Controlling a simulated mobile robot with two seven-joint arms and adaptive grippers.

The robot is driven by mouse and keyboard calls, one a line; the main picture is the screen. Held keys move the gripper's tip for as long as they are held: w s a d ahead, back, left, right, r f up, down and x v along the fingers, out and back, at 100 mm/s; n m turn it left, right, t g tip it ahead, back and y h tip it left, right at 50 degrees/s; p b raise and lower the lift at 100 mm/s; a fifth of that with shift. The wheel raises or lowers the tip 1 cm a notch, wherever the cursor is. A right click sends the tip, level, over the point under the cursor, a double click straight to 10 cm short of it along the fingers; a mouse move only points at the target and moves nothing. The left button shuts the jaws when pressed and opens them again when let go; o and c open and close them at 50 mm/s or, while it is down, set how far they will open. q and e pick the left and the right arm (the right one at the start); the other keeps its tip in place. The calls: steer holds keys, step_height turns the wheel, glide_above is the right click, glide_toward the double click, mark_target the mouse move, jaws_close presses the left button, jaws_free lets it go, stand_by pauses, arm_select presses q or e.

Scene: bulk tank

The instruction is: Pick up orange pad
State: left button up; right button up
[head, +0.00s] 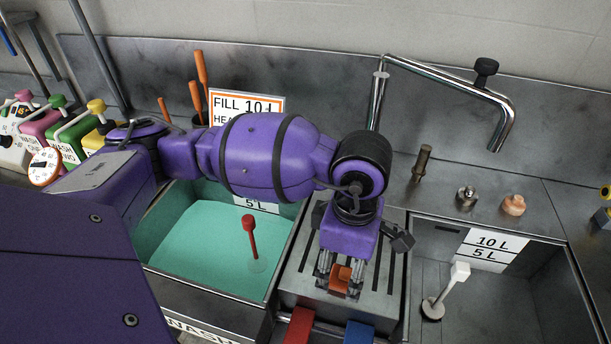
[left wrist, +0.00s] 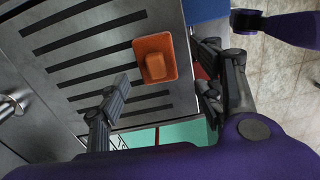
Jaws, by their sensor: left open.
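The orange pad (left wrist: 156,59) lies on the slotted metal drainboard (left wrist: 100,22) between the two basins. It is a flat orange piece with a raised block on top. In the head view the orange pad (head: 341,278) shows between the fingers of my left gripper (head: 340,282), which points down over it. In the left wrist view my left gripper (left wrist: 165,92) is open, with one finger to each side of the pad's line, and the pad appears ahead of the fingertips. I cannot tell whether the fingers touch it. My right gripper is not in view.
A basin of green liquid (head: 190,245) with a red-handled plug (head: 251,240) is on the left. An empty basin (head: 500,300) with a white-handled plug (head: 447,286) is on the right. A chrome faucet (head: 440,72) stands behind. Red (head: 298,326) and blue (head: 359,333) items hang at the front edge.

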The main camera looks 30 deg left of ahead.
arm_select(q)
steer(key=shift+w+f, duration=0.2)
steer(key=shift+f, duration=1.15)
steer(key=shift+r, duration=0.1)
steer(key=c, duration=1.2)
steer(key=shift+o, duration=0.2)
